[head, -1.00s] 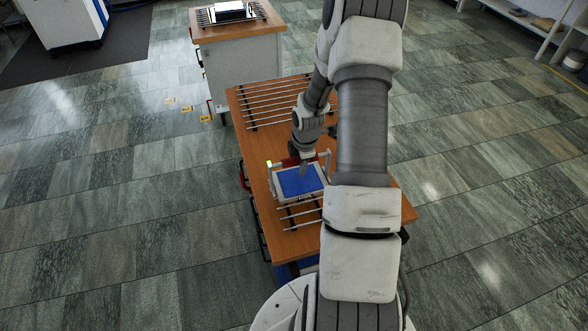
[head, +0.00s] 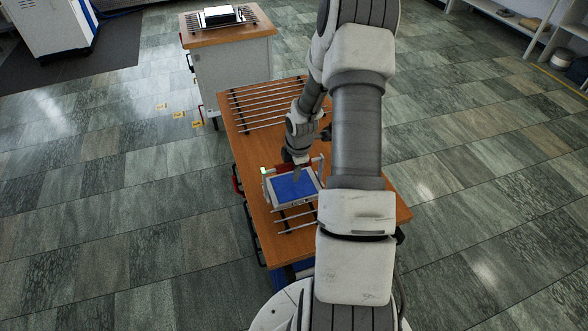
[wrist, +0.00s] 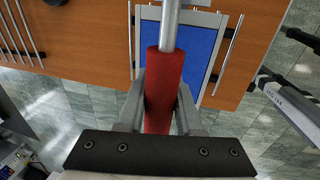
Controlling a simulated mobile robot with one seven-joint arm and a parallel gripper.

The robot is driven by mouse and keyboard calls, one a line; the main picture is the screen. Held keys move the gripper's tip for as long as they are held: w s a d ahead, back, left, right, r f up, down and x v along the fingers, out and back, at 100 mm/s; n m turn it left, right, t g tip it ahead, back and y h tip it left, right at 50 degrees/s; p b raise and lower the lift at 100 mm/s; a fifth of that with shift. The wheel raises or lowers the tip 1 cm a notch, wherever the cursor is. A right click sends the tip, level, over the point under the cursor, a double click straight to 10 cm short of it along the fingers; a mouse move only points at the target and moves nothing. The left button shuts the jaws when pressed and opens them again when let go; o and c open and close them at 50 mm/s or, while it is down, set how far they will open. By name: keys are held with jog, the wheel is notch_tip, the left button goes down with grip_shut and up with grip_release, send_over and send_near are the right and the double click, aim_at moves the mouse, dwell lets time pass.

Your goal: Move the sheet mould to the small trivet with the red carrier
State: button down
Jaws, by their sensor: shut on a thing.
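The sheet mould (head: 294,187), a blue panel in a pale frame, is over the near bars on the front bench. In the wrist view its blue face (wrist: 204,50) shows beyond the carrier. The carrier's red grip (wrist: 163,75) runs along a grey metal bar and lies between my fingers. My gripper (wrist: 160,105) is shut on this red grip. I cannot tell whether the mould touches the bars below.
A wider bar trivet (head: 265,103) lies at the back of the wooden bench (head: 246,160). The near trivet's bars (head: 297,219) show in front of the mould. A cabinet (head: 235,75) behind carries another rack with a black-and-white item (head: 219,15). Open tiled floor surrounds the bench.

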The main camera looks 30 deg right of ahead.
aim_at(294, 184)
jog(key=shift+s+b+x, duration=0.2)
jog(key=shift+b+x, duration=0.7)
jog(key=shift+x, duration=0.3)
jog(key=shift+s+b+x, duration=0.2)
jog(key=shift+b+x, duration=0.7)
jog(key=shift+x, duration=0.3)
jog(key=shift+s+a+f+b, duration=0.1)
jog(key=shift+s+f+b, duration=0.05)
jog(key=shift+f+b, duration=0.45)
jog(key=shift+w+p+v, duration=0.25)
jog(key=shift+p+v, duration=0.7)
jog(key=shift+v, duration=0.15)
jog(key=shift+w+p+v, duration=0.2)
jog(key=shift+p+v, duration=0.75)
jog(key=shift+v, duration=0.15)
jog(key=shift+r, duration=0.1)
jog(key=shift+w, duration=0.1)
